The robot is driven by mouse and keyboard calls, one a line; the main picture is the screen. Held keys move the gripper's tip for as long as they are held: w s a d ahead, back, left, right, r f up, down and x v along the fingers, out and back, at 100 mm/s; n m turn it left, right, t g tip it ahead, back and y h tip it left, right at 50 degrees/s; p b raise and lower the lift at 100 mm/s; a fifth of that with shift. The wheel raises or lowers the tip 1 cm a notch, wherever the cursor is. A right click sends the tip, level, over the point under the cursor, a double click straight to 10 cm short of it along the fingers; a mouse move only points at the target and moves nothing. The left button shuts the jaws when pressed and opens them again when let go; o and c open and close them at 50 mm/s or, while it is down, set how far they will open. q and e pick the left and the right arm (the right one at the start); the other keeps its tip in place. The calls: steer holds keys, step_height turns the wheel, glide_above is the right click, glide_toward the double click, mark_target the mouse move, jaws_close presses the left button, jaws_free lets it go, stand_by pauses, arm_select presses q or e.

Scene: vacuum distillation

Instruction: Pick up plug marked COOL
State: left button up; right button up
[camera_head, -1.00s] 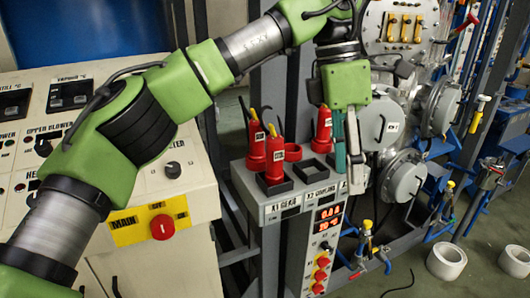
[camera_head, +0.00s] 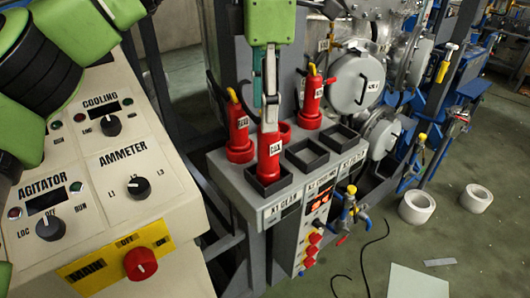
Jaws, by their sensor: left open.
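Three red plugs with white labels stand upright in a grey socket box: a left rear plug (camera_head: 239,133), a front plug (camera_head: 268,156) and a right rear plug (camera_head: 312,102). The labels are too small to read surely, so I cannot tell which one is marked COOL. My left gripper (camera_head: 264,102) points down, open, right at the top of the front plug. Its fingers partly hide that plug's top. I cannot tell whether they touch it. My right gripper is not in view.
The socket box (camera_head: 228,178) has empty black square sockets (camera_head: 306,155) right of the front plug. A control panel (camera_head: 120,190) with knobs and a red main switch (camera_head: 140,264) stands at left. Metal vessels (camera_head: 355,82) stand behind. White rings (camera_head: 416,207) lie on the floor.

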mark_target(268, 155)
arm_select(q)
step_height(268, 155, down, 5)
steer(key=shift+w+a, duration=0.1)
steer(key=shift+f+p, duration=0.35)
steer(key=shift+f, duration=0.55)
steer(key=f+p, duration=0.2)
steer(key=f, duration=0.1)
steer(key=shift+d+f, duration=0.25)
steer(key=shift+d, duration=0.15)
steer(key=shift+f, duration=0.5)
jaws_close()
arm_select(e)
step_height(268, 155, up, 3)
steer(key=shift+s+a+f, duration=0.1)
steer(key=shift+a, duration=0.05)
